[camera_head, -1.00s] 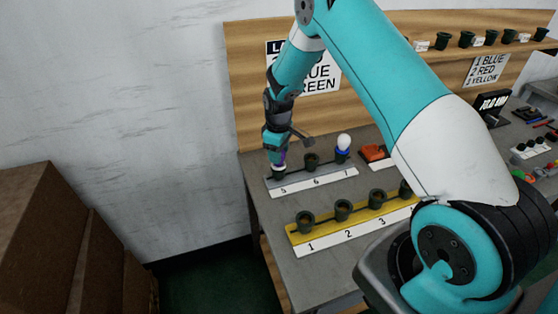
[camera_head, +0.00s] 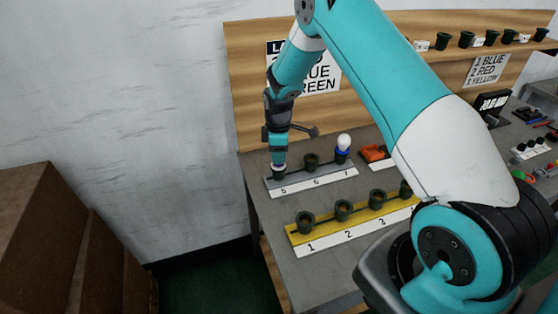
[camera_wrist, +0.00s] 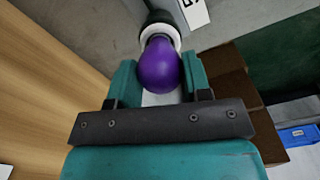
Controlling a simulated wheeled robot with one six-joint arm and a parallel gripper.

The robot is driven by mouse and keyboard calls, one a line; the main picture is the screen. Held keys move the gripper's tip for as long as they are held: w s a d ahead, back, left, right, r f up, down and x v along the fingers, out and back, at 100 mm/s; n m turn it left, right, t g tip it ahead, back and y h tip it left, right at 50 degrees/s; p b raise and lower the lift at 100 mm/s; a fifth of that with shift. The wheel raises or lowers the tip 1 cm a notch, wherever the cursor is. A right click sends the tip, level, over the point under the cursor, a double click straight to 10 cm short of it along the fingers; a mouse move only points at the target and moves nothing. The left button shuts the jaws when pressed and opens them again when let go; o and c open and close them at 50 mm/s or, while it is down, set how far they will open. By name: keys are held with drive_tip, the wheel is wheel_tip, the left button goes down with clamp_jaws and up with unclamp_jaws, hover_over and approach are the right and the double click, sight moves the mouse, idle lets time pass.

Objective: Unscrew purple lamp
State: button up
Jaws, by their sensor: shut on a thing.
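The purple lamp (camera_wrist: 159,66) shows in the wrist view between the two teal fingers of my gripper (camera_wrist: 159,82), which is shut on it. Its white collar (camera_wrist: 160,32) sits at the dark socket (camera_wrist: 156,14) behind it. In the head view my gripper (camera_head: 278,165) points down over the socket marked 5 on the grey strip (camera_head: 315,183).
On the same strip, socket 6 (camera_head: 311,161) is empty and socket 7 holds a white lamp (camera_head: 343,142) with a blue collar. A yellow strip (camera_head: 325,228) with several dark sockets lies in front. A wooden back panel (camera_head: 245,90) stands close behind my arm.

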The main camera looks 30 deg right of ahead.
drive_tip(key=n, duration=0.4)
drive_tip(key=shift+n, duration=0.3)
drive_tip(key=n, duration=0.4)
drive_tip(key=o, duration=0.9)
